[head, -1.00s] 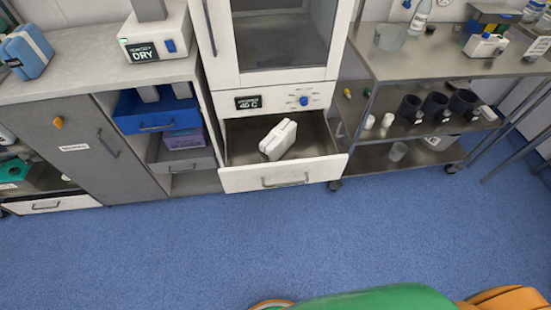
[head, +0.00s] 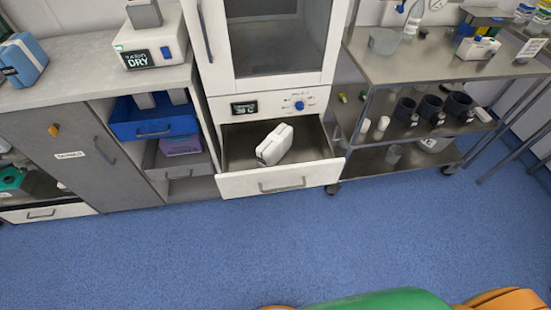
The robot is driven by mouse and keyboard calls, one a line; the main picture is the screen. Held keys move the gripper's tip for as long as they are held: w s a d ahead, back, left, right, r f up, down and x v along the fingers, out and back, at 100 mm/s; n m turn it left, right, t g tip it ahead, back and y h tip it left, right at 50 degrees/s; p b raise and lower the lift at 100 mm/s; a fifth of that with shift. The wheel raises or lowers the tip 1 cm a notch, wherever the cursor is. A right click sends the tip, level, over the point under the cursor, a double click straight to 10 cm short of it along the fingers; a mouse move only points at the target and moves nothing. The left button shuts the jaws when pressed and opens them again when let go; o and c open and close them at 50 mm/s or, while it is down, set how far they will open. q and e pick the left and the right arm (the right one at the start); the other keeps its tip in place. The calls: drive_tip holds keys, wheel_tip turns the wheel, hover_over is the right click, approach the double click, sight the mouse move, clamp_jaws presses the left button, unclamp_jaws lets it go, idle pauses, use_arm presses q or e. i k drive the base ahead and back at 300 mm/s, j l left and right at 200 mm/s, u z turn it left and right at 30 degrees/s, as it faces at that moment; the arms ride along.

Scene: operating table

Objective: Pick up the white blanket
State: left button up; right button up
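A folded white blanket (head: 274,145) lies tilted inside the open drawer (head: 272,183) at the bottom of the white warming cabinet (head: 272,95). The blanket's top and near end show; its underside is hidden. Neither of my grippers shows in the head view, so nothing is seen touching the blanket.
A grey cupboard and counter (head: 80,80) stand left of the cabinet, with an open blue drawer (head: 153,128). A steel trolley (head: 400,75) with black cups stands close on the right. The blue floor (head: 190,250) before the drawer is clear. Something green and orange (head: 390,300) shows at the bottom edge.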

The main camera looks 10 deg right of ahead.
sight(278, 142)
drive_tip(key=i+j+z, duration=0.2)
drive_tip(key=z, duration=0.2)
drive_tip(key=i+j+z, duration=0.2)
drive_tip(key=z, duration=0.15)
drive_tip(key=i+j+z, duration=0.15)
drive_tip(key=j+z, duration=0.25)
